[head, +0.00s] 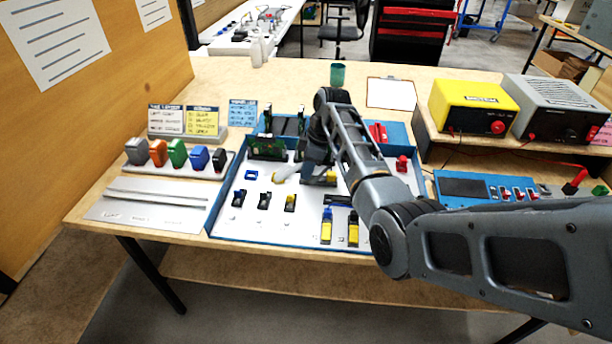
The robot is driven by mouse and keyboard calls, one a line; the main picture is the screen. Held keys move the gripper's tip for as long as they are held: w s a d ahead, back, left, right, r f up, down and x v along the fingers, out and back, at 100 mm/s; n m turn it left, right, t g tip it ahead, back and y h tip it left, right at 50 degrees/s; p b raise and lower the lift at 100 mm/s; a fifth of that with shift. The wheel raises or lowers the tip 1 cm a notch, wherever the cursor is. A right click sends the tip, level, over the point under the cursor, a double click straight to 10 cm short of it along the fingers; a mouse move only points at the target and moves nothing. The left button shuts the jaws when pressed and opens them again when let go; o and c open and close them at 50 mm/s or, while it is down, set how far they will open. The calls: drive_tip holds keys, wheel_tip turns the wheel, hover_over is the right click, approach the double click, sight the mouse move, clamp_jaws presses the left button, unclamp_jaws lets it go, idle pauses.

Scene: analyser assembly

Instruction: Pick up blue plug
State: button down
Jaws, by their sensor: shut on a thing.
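My gripper (316,180) points down over the middle of the white work tray with the blue rim (216,205). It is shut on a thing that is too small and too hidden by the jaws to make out. A small blue piece (250,175) lies on the tray, left of my gripper. A dark piece with some blue (238,198) stands in the row in front of it. A larger blue piece (199,158) stands in the coloured row left of the tray. I cannot tell which of these, if any, is the blue plug.
Green circuit boards (267,148) stand upright behind my gripper. Blue-and-yellow parts (327,226) stand at the tray's front. A yellow power box (474,106) stands at right. The grey plate (150,207) at left is mostly bare.

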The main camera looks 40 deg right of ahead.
idle(0.4)
drive_tip(key=shift+r, duration=0.55)
wheel_tip(320, 180, up, 3)
drive_tip(key=shift+w+f, duration=0.1)
drive_tip(key=shift+f, duration=0.1)
drive_tip(key=s+d+r, duration=0.7)
drive_tip(key=s, duration=0.2)
drive_tip(key=shift+d+r+b, duration=0.2)
drive_tip(key=shift+d+b, duration=0.05)
drive_tip(key=shift+b, duration=0.05)
drive_tip(key=c, duration=1.6)
unclamp_jaws()
clamp_jaws()
